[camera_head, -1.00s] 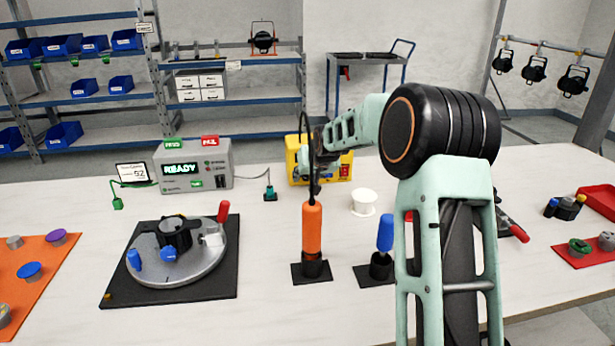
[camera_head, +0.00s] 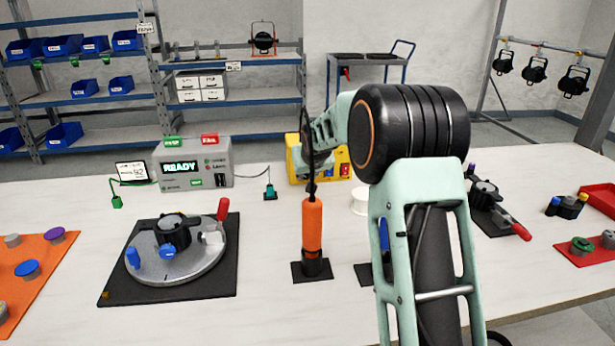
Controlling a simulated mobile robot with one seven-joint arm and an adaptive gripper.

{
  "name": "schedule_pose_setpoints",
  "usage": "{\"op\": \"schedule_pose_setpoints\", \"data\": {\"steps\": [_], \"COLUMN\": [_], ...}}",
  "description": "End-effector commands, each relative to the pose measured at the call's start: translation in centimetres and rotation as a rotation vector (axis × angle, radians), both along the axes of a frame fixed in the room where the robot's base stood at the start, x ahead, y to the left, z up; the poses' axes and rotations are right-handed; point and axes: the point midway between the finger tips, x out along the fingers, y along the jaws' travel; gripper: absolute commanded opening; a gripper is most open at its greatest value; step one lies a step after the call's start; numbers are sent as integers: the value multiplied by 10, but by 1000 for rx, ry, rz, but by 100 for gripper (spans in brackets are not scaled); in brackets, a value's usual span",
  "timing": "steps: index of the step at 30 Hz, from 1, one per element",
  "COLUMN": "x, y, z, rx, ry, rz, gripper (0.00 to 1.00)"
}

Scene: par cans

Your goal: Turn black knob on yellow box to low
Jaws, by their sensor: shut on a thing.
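The yellow box (camera_head: 293,168) stands at the back middle of the table, with a red switch (camera_head: 345,169) at its right. My arm reaches over the table to its front. My gripper (camera_head: 309,150) is at the box's face, small and partly hidden by my own arm and a thin dark cable. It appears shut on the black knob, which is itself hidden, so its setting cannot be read.
An orange-handled tool (camera_head: 312,228) stands upright with its cable in front of the box. A white cup (camera_head: 359,201) is close to my arm. A grey READY box (camera_head: 193,163) and a round plate fixture (camera_head: 180,262) are at left.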

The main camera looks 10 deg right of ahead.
Motion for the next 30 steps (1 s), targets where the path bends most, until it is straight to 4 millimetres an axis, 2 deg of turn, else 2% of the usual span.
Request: {"op": "schedule_pose_setpoints", "data": {"steps": [11,12,16,26,30], "x": [-1,-1,-1,-2,-10], "y": [0,0,0,0,0], "z": [-1,-1,-1,2,12], "rx": [-11,-11,-10,-9,-10], "ry": [3,3,3,1,-2], "rz": [0,0,1,1,0], "gripper": [0,22,35,35,35]}}
